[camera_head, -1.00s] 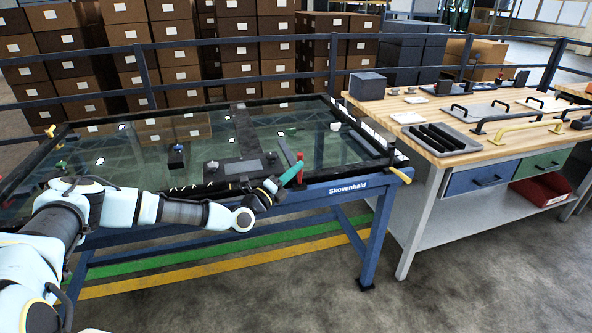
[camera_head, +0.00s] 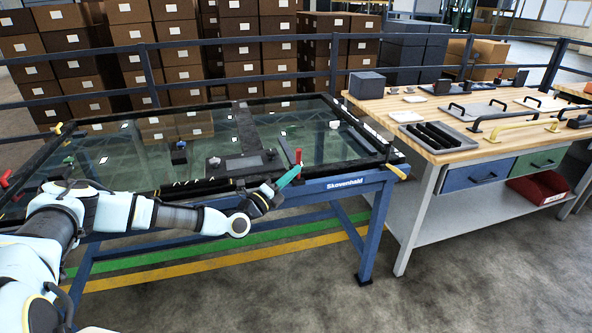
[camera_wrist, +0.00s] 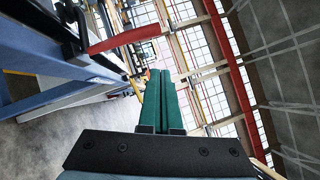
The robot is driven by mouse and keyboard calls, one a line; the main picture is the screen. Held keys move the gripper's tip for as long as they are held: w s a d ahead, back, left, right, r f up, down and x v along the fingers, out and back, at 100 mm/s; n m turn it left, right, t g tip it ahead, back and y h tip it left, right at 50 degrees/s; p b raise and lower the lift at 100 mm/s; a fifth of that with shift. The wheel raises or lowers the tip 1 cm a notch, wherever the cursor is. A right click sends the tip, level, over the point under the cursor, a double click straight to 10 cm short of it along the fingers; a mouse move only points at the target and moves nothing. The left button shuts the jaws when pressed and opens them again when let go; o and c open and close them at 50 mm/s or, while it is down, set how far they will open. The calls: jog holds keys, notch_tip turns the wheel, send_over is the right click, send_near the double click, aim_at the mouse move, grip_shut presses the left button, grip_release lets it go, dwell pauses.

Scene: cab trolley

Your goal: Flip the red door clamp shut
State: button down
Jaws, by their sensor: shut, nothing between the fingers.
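A red clamp handle (camera_head: 298,156) stands roughly upright at the near edge of the dark-framed glass door, towards its right end. In the wrist view a long red lever (camera_wrist: 122,38) reaches from a dark mount at the upper left towards the middle. My gripper (camera_head: 297,171) is at the front edge of the table, just below and in front of the red handle. Its green fingers (camera_wrist: 160,74) are closed together, with nothing between them. The red lever lies to the left of the fingertips in the wrist view, and a gap shows between them.
The blue table frame (camera_head: 345,184) runs under the glass (camera_head: 130,160). A second red handle (camera_head: 5,178) shows at the far left. A yellow-tipped bar (camera_head: 396,171) juts out at the right corner. A wooden workbench (camera_head: 460,150) stands at right. Floor in front is clear.

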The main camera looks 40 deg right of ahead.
jog(key=r+b+v, duration=0.2)
jog(key=v, duration=0.6)
jog(key=shift+s+a+f, duration=0.15)
jog(key=shift+a+f, duration=0.3)
